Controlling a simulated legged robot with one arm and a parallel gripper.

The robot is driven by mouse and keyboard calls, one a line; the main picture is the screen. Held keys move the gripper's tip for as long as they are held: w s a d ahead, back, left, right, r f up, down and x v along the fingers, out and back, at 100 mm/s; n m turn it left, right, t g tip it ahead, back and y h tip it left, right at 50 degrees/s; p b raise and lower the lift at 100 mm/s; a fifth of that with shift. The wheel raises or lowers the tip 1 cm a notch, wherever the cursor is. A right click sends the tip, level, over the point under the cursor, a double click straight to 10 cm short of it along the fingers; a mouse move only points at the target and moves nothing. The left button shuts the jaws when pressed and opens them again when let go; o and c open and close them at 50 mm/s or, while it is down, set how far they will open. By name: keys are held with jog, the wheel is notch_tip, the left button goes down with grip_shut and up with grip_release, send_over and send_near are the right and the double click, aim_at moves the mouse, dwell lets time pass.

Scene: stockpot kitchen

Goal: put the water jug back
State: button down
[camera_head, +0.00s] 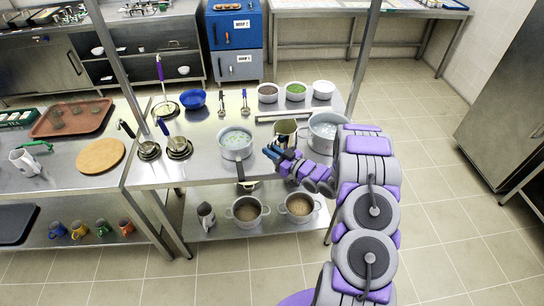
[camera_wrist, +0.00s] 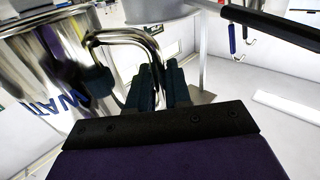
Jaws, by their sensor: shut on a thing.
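In the wrist view, the shiny jug (camera_wrist: 45,65) fills the left side, with blue lettering, partly cut off, and a curved metal handle (camera_wrist: 135,36). My gripper (camera_head: 275,153) is at the near side of the jug. In the wrist view, my gripper (camera_wrist: 150,85) is shut on the handle. The jug looks tilted in the wrist view. I cannot tell whether its base touches the table.
Bowls (camera_head: 295,91) stand along the table's back right, with a long metal bar (camera_head: 283,116) in front. Ladles and pans (camera_head: 178,147) sit at the left. The floor at the right is clear.

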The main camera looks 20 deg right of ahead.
notch_tip(320, 180, down, 2)
jog(key=shift+d+f, duration=0.15)
jog(key=shift+f, duration=0.1)
jog(key=shift+d, duration=0.35)
jog(key=c, duration=1.4)
grip_release()
jog(key=shift+d, duration=0.15)
jog(key=shift+c, duration=0.2)
jog(key=o, duration=0.4)
jog(key=shift+a, duration=0.3)
jog(key=shift+a+r, duration=0.1)
jog(key=shift+a, duration=0.05)
